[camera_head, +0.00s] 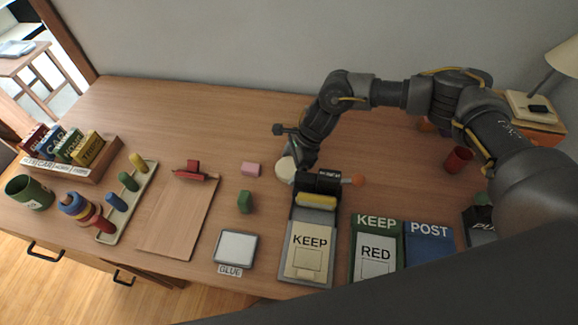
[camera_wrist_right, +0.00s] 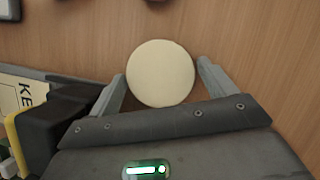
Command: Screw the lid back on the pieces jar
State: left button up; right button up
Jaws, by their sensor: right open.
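A round cream disc that looks like the lid (camera_head: 285,170) is at the middle of the desk, partly hidden by my right gripper (camera_head: 298,158). In the right wrist view the disc (camera_wrist_right: 161,73) lies between the two open fingers of the right gripper (camera_wrist_right: 161,84). The fingers stand on either side of it, with a narrow gap at the right finger. I cannot tell whether the disc lies on the desk or sits on something. No jar is clearly recognizable; a dark green cup (camera_head: 28,192) stands at the far left. My left gripper is not in view.
A red cup (camera_head: 458,160) stands right. The back-left desk is clear.

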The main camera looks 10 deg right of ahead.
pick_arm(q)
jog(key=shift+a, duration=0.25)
pick_arm(e)
jog(key=shift+c, duration=0.3)
jog(key=c, duration=0.7)
jog(key=shift+o, duration=0.2)
notch_tip(320, 180, up, 9)
jog(key=b, duration=0.2)
notch_tip(320, 180, up, 9)
jog(key=b, duration=0.1)
send_over(291, 167)
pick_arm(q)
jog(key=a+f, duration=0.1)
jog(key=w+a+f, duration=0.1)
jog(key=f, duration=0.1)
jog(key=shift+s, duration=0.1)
